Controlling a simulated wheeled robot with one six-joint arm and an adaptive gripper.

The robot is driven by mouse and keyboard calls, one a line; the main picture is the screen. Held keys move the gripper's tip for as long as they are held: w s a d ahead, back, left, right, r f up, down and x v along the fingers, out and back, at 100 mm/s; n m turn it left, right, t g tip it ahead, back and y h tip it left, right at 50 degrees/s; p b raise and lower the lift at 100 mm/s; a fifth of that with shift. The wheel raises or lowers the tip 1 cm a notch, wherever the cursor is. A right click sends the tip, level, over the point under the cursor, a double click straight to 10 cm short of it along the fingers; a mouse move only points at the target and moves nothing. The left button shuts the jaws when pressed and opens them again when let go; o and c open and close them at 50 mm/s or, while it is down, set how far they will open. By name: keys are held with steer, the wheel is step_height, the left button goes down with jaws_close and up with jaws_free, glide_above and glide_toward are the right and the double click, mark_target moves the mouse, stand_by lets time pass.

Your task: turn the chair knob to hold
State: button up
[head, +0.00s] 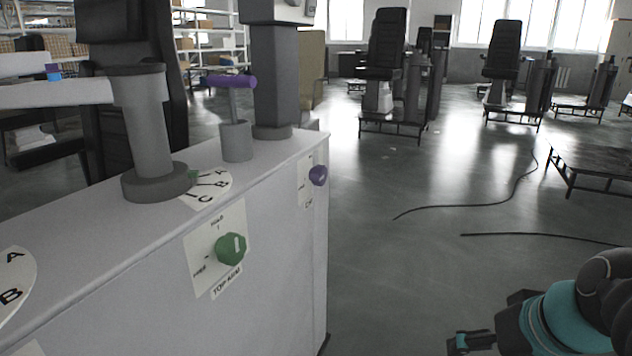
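A small purple knob (318,176) sits on the upright face of the grey cabinet, near its far right corner. The label below it is partly readable and seems to begin with "C", so I take it as the chair knob. It is seen at a steep angle, and its pointer direction and markings are too small to read. My gripper (472,342) is at the bottom right edge, low over the floor and well apart from the knob. It is partly cut off by the frame, and whether its fingers are open or shut is unclear.
A green knob (231,249) labelled "TOP ARM" is on the same cabinet (275,255). A purple-topped lever (232,82) and a grey post (150,130) stand on top. Cables (470,205) lie on the floor. A low platform (598,162) is at right; open floor lies between.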

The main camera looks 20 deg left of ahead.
steer(key=w+a+r+n+g+y+b, duration=0.1)
steer(key=w+a+r+n+y+b, duration=0.15)
steer(key=w+a, duration=0.45)
steer(key=w+a+r+n+y+b, duration=0.1)
steer(key=w+a+n+y, duration=0.25)
steer(key=w+a, duration=0.35)
steer(key=n+y+b, duration=0.2)
steer(key=n+y, duration=0.4)
steer(key=y, duration=0.2)
glide_toward(323, 177)
steer(key=shift+g, duration=0.3)
steer(key=a, duration=0.3)
steer(key=w+a, duration=0.1)
steer(key=a, duration=0.2)
steer(key=w+a+p, duration=0.1)
steer(key=a, duration=0.3)
steer(key=shift+w+f, duration=0.1)
steer(key=shift+f, duration=0.05)
steer(key=shift+m, duration=0.3)
steer(key=c, duration=1.2)
